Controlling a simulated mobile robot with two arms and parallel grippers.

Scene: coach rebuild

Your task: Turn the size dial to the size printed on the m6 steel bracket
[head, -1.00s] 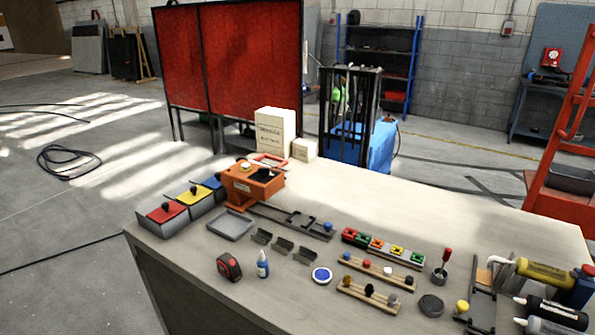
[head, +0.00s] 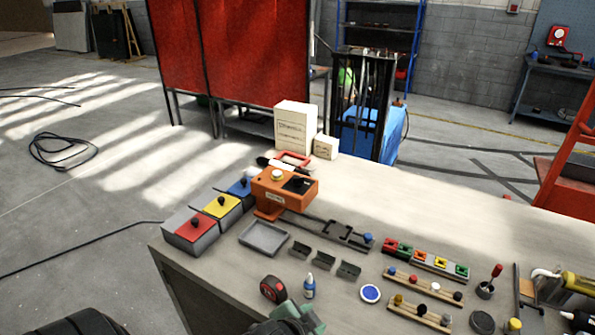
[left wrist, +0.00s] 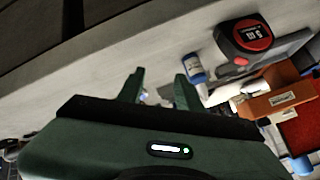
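The orange device (head: 285,190) stands at the back left of the bench with a pale yellow round knob (head: 277,175) on top. I cannot tell if that knob is the size dial. Several small grey brackets (head: 323,260) lie in a row in front of it; their print is too small to read, so the m6 steel bracket cannot be singled out. My left gripper (head: 300,318) is at the bottom edge in the head view, near the bench front. In the left wrist view it (left wrist: 160,85) is open, its two fingers apart with nothing held. My right gripper is out of view.
A tape measure (head: 273,289) and blue glue bottle (head: 309,286) stand just beyond my left gripper. A grey tray (head: 264,238), lidded boxes (head: 190,232) and a slotted rail (head: 345,234) lie farther back. Wooden peg racks (head: 424,285) are to the right.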

